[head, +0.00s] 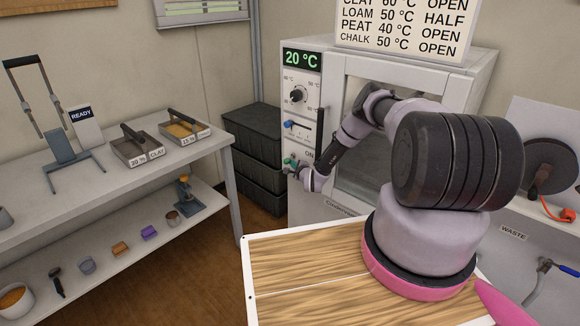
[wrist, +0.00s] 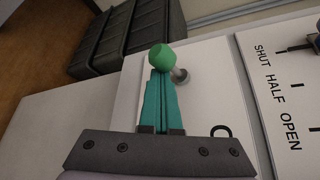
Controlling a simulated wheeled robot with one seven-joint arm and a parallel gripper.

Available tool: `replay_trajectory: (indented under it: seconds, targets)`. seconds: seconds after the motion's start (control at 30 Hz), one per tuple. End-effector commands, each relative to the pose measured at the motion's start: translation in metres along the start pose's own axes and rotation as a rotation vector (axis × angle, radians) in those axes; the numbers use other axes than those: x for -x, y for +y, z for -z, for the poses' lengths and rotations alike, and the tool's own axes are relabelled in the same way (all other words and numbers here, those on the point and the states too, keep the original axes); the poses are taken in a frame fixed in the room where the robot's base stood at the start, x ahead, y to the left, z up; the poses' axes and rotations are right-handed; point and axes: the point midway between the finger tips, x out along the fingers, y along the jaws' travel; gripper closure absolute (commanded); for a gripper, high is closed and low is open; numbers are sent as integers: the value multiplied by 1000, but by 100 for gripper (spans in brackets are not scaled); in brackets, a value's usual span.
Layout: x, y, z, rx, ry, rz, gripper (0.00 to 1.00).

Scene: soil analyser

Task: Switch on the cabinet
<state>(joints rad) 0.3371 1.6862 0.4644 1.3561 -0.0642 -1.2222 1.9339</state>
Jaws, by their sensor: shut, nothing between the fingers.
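The cabinet (head: 455,95) is a pale box with a window and a lit green "20 °C" display (head: 301,60). Its front has a black dial (head: 296,96), a blue-knobbed slider (head: 289,124) and, low down, an "ON" label (head: 309,155). In the wrist view a switch lever with a green ball (wrist: 160,57) comes from a metal base (wrist: 181,75). The ball lies left of the base there, away from the label's side. My gripper (wrist: 159,78), teal-fingered, is shut and empty, its tips right at the ball; contact cannot be told. In the head view my gripper (head: 290,163) is at the panel's lower left.
Stacked dark crates (head: 258,135) stand left of the cabinet. A shelf table (head: 90,175) with soil trays is at the left. A wood-topped board (head: 300,275) lies in front, and a waste sink (head: 510,260) is at the right.

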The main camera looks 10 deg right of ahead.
Motion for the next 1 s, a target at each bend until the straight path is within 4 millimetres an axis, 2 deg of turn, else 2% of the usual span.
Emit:
replay_trajectory:
  seconds: [1.0]
  targets:
    - [5,-11,-8,-1,0,0,100]
